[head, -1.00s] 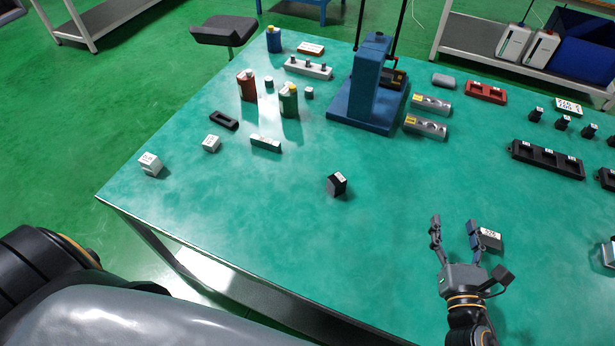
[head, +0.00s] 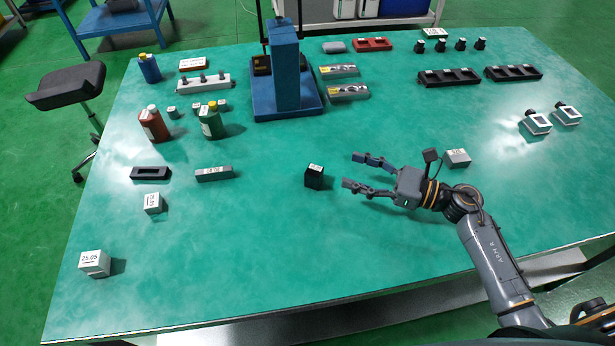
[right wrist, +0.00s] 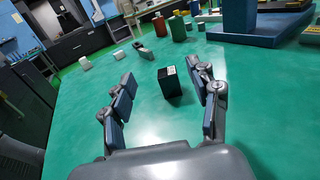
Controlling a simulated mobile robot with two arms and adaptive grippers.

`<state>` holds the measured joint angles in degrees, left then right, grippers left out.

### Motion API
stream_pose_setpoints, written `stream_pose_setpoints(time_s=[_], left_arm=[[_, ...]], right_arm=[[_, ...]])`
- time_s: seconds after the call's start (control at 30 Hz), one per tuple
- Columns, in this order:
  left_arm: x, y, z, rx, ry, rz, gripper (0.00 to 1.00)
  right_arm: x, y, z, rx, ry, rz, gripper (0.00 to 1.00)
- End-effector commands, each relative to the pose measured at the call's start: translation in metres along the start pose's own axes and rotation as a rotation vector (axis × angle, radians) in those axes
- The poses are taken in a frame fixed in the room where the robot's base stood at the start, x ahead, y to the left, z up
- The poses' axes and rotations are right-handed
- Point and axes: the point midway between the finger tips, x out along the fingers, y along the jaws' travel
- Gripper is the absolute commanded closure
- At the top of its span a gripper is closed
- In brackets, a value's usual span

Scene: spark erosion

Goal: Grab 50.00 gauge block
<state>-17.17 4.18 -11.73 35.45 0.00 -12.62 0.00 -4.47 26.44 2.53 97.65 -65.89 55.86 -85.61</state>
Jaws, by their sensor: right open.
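A small upright black block (head: 314,177) with a white label on top stands on the green table in front of my right gripper; the label is too small to read. My right gripper (head: 354,171) is open and empty, pointing left at this block from a short distance. In the right wrist view the black block (right wrist: 170,82) shows ahead, between the lines of the open fingers (right wrist: 161,72). A grey bar block (head: 213,174) and a pale labelled block (head: 457,158) also lie on the table. I cannot tell which block is marked 50.00. My left gripper is out of view.
White blocks (head: 94,263) and (head: 153,204) stand at the left; the nearer reads 25.05. A black holder (head: 151,173), red bottle (head: 153,125) and green bottle (head: 210,122) are at the left, a blue stand (head: 285,80) behind. The table's front middle is clear.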

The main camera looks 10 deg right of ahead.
Motion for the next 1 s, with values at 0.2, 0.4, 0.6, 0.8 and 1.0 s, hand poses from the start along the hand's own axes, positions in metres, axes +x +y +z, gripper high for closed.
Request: stream_pose_setpoints(time_s=[0.2, 0.4, 0.6, 0.8, 1.0], left_arm=[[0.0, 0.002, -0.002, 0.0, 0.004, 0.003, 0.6], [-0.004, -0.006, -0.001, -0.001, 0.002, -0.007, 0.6], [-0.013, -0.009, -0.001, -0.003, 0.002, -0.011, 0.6], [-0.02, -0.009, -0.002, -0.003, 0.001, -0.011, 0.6], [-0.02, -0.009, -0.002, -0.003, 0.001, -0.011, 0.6]], right_arm=[[0.001, 0.0, -0.042, 0.002, -0.002, -0.002, 0.4], [0.013, 0.0, -0.044, -0.001, -0.002, -0.001, 0.4], [0.041, 0.0, -0.041, 0.0, -0.006, 0.0, 0.4], [0.07, 0.0, -0.042, 0.0, -0.003, -0.001, 0.4], [0.076, 0.0, -0.044, -0.002, -0.001, -0.001, 0.4]])
